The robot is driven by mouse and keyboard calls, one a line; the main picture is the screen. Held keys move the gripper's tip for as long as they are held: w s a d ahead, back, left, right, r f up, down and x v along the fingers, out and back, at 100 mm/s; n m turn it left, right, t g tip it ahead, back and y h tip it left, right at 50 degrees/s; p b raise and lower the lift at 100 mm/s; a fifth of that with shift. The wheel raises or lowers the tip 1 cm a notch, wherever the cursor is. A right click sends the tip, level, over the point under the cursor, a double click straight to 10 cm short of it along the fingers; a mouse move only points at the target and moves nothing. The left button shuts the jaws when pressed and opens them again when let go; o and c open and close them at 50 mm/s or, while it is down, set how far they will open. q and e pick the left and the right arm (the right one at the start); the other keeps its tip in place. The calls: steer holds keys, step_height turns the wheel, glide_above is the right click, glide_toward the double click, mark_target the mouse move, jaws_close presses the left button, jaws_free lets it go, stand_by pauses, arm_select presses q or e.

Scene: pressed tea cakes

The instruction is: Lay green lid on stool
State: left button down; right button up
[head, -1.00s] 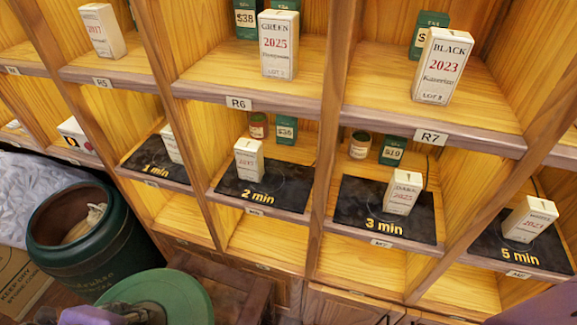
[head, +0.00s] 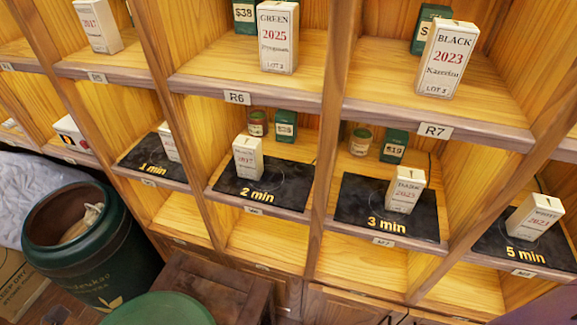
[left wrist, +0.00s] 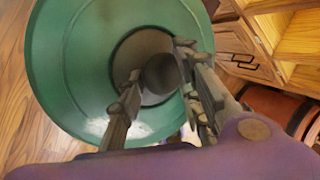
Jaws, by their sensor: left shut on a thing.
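The round green lid (head: 160,309) is at the bottom edge of the head view, partly cut off, in front of the dark brown wooden stool (head: 222,284). The lid overlaps the stool's near left part in the picture; I cannot tell whether they touch. In the left wrist view the lid (left wrist: 75,70) fills the upper left, and my left gripper (left wrist: 159,70) is shut on its dark round knob (left wrist: 160,76). My left gripper is outside the head view. My right gripper is in neither view.
An open dark green jar (head: 85,245) with a cloth bag inside stands left of the stool. A cardboard box (head: 18,280) is at the far left. Wooden shelves (head: 255,245) with tea boxes and black timer mats stand behind the stool.

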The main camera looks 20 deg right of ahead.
arm_select(q)
steer(key=shift+m+h, duration=0.3)
steer(key=shift+m, duration=0.1)
steer(key=s+d, duration=0.1)
steer(key=d, duration=0.3)
steer(key=s+d, duration=0.2)
steer(key=d, duration=0.3)
steer(key=s+d+r, duration=0.1)
steer(key=s+d, duration=0.1)
steer(key=d, duration=0.3)
steer(key=shift+b, duration=0.3)
steer(key=shift+d, duration=0.2)
steer(key=shift+r, duration=0.1)
steer(key=shift+w+a, duration=0.15)
steer(key=shift+a, duration=0.25)
steer(key=shift+a+n, duration=0.2)
steer(key=shift+n, duration=0.1)
steer(key=shift+a, duration=0.15)
